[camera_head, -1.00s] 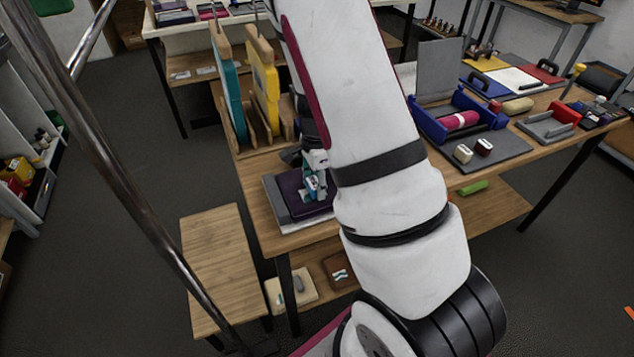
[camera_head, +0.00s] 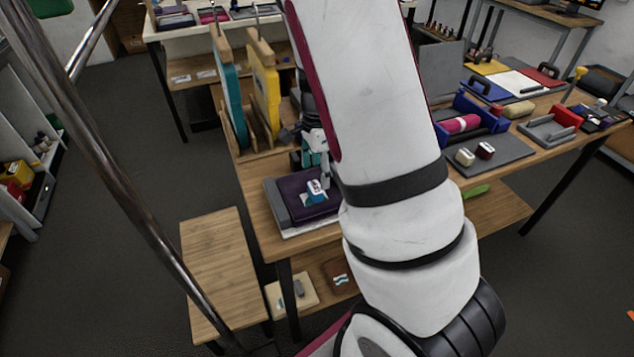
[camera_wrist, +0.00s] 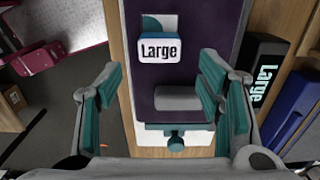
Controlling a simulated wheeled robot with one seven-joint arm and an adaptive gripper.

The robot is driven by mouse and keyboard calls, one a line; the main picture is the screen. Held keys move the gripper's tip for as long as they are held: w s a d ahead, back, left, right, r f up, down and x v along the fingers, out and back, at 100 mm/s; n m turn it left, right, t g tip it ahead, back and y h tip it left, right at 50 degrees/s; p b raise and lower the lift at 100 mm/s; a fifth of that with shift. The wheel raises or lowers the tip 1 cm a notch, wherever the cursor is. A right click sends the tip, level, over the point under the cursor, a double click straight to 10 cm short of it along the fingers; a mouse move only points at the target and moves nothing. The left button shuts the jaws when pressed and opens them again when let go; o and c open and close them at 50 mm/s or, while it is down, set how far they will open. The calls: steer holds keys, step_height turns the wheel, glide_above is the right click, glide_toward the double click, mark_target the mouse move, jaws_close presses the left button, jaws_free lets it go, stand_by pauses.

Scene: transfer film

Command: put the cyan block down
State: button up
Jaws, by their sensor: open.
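The cyan block (camera_head: 316,197) rests on the dark purple pad (camera_head: 291,190) at the near left end of the long wooden table. In the wrist view the block (camera_wrist: 164,49) shows a white face reading "Large", near the pad's top end, with a teal and white patch just beyond it. My gripper (camera_head: 317,160) is just behind and above the block, partly hidden by my arm. In the wrist view my gripper (camera_wrist: 162,85) is open and empty, its teal-padded fingers apart on either side of the pad, and the block lies beyond the fingertips.
Upright teal (camera_head: 228,85) and yellow (camera_head: 264,80) panels stand behind the pad. A blue holder (camera_head: 447,126) with a magenta roll stands to the right. A low wooden bench (camera_head: 222,270) is in front.

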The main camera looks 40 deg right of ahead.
mark_target(317, 185)
steer(key=s+a+r+n+t+y, duration=0.1)
steer(key=s+a+r+n, duration=0.1)
steer(key=a+r+n, duration=0.5)
steer(key=s+a+r+n+t, duration=0.1)
steer(key=s+a+r+n, duration=0.15)
steer(key=r, duration=0.75)
steer(key=s+a+r+n+t, duration=0.1)
steer(key=s+a+r+n, duration=0.2)
steer(key=s+r+n, duration=0.1)
steer(key=s+a+r+n+t+h, duration=0.1)
steer(key=s+a+r+n+t, duration=0.1)
steer(key=s+a+r+n, duration=0.2)
steer(key=s+n, duration=0.3)
steer(key=shift+s+a+r+n+t, duration=0.2)
steer(key=shift+s+a+n+t, duration=0.05)
steer(key=shift+a+n+t, duration=0.1)
steer(key=shift+f, duration=0.1)
steer(key=shift+w+f, duration=0.1)
steer(key=shift+w, duration=0.1)
